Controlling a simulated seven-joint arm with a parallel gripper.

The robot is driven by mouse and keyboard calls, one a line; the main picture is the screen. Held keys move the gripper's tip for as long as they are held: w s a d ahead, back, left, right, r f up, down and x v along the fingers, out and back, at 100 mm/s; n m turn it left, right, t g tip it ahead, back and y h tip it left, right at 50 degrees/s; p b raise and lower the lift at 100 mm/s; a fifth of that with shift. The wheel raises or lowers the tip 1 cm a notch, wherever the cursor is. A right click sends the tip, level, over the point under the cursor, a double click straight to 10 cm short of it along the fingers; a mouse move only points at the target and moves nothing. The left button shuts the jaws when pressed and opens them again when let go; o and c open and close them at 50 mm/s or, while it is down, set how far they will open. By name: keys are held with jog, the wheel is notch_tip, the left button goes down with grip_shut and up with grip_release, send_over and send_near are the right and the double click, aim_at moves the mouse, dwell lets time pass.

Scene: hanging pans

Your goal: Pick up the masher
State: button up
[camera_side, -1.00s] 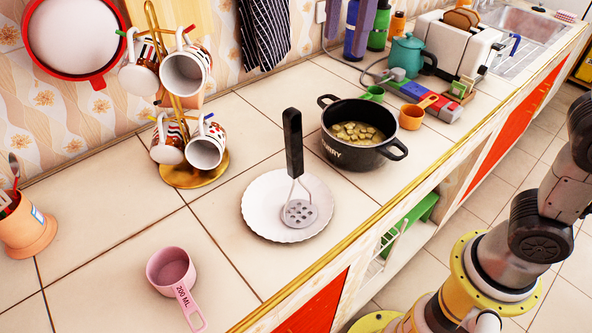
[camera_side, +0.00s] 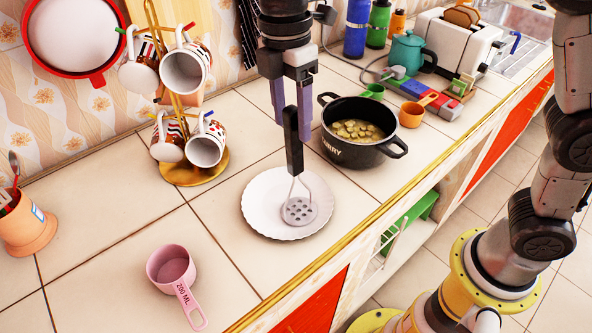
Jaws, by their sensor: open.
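The masher (camera_side: 293,146) stands upright on a white plate (camera_side: 260,222), with its black handle up and its round perforated metal head (camera_side: 299,211) on the plate. My gripper (camera_side: 291,116) points down from above, with its fingers apart at the upper part of the handle. The handle's top shows between the two fingers in this view. Whether either finger touches the handle, I cannot tell.
A black pot (camera_side: 357,154) with food pieces stands just right of the masher. A gold mug stand (camera_side: 190,180) with hanging mugs is to the left. A pink measuring cup (camera_side: 171,268) lies at the front. The counter edge runs along the right.

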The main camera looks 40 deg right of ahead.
aim_at(294, 142)
jog(key=shift+s+f, duration=0.2)
jog(key=shift+f, duration=2.4)
grip_shut()
